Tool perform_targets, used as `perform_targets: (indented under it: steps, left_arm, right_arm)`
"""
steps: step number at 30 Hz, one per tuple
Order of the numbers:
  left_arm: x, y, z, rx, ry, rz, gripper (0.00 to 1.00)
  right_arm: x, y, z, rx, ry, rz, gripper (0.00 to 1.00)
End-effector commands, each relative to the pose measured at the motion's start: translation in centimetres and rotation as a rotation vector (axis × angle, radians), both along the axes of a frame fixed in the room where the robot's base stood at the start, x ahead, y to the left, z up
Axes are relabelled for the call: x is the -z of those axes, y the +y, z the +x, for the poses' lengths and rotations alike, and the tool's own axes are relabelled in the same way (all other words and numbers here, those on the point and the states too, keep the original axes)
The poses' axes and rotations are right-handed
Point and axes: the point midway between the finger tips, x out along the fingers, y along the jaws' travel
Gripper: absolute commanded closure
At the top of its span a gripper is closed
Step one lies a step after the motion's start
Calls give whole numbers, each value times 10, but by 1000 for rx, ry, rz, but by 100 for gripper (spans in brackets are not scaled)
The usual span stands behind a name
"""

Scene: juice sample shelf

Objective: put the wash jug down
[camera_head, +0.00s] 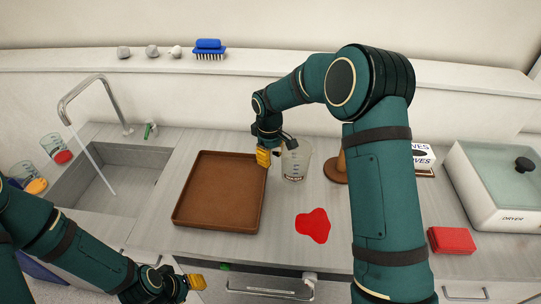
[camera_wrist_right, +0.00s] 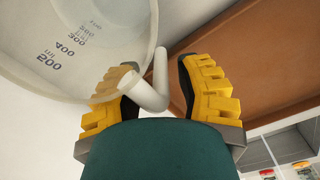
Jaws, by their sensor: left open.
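The clear wash jug (camera_head: 298,159) stands on the counter between the brown tray and a brown stand. Its graduated wall (camera_wrist_right: 95,40) and pale handle (camera_wrist_right: 160,75) show close up in the right wrist view. My right gripper (camera_head: 270,157) is beside the jug on its left, by the tray's right edge. Its yellow fingers (camera_wrist_right: 158,88) are apart on either side of the handle, with a visible gap on the right; contact on the left is unclear. My left gripper (camera_head: 188,284) is open and empty, low in front of the counter.
The brown tray (camera_head: 218,229) is empty. A red puddle (camera_head: 313,226) lies in front of the jug. A red cloth (camera_head: 452,240) and the dryer (camera_head: 492,205) are at the right. Water runs into the sink (camera_head: 125,155), with two clear jugs (camera_head: 50,143) at its left.

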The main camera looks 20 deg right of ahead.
Motion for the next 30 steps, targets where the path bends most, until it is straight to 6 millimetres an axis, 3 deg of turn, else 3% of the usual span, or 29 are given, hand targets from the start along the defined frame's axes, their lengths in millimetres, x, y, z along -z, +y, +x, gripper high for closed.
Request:
perform_targets:
  steps: [8, 24, 30]
  left_arm:
    - [-1, 0, 0, 0, -1, 0, 53]
    - [-11, 1, 3, -6, -7, 2, 53]
    - [-12, 1, 4, -6, -8, 2, 53]
  right_arm:
    - [-6, 0, 0, 0, -1, 0, 66]
    - [-102, 3, 0, 1, -3, 1, 66]
    - [-118, 4, -1, 0, 0, 0, 66]
